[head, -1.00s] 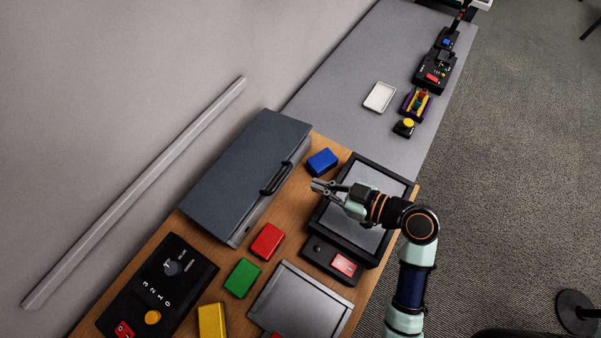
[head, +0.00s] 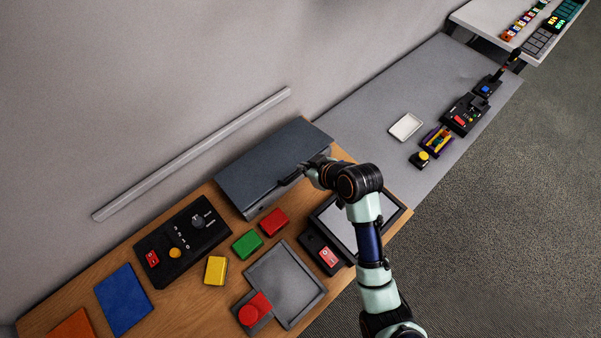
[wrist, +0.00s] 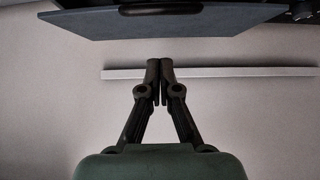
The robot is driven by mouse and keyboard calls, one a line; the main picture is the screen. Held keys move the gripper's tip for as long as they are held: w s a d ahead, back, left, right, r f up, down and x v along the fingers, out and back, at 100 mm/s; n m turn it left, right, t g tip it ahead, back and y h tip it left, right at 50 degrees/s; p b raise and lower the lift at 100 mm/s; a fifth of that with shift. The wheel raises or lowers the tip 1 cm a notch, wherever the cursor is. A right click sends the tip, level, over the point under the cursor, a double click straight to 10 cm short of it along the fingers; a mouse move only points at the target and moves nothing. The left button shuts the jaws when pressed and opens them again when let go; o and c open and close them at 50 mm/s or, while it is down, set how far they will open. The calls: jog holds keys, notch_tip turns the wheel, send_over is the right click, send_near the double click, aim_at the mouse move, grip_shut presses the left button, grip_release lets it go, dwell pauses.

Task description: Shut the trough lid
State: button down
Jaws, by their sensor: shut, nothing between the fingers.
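A long slate-grey box-like piece with a broad flat top (head: 262,165) stands at the back of the wooden table, against the wall. I take its top to be the trough lid; whether it is fully down cannot be told. My gripper (head: 291,178) is at its front right edge, by the black handle, which the gripper and wrist partly hide. In the wrist view, the slate panel (wrist: 210,28) lies across the top with its black handle (wrist: 160,8). My gripper (wrist: 160,64) is shut and empty, its tips just beyond the panel's edge in that picture; contact cannot be told.
A grey bar (head: 195,152) runs along the wall. Red (head: 273,221), green (head: 247,244) and yellow (head: 215,270) blocks lie in front of the slate piece. A black control panel (head: 183,240) is to the left. A black-framed tray (head: 397,211) lies under my arm.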

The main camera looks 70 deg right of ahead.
notch_tip(320, 180, down, 6)
jog(key=w+d, duration=0.1)
jog(key=shift+w, duration=0.35)
jog(key=shift+t+h, duration=0.3)
jog(key=shift+t, duration=0.2)
jog(key=f+b, duration=0.3)
jog(key=s+f+b, duration=0.1)
jog(key=f, duration=0.1)
jog(key=shift+s+a+b, duration=0.1)
jog(key=shift+a+b, duration=0.2)
jog(key=shift+a, duration=0.05)
jog(key=shift+r, duration=0.1)
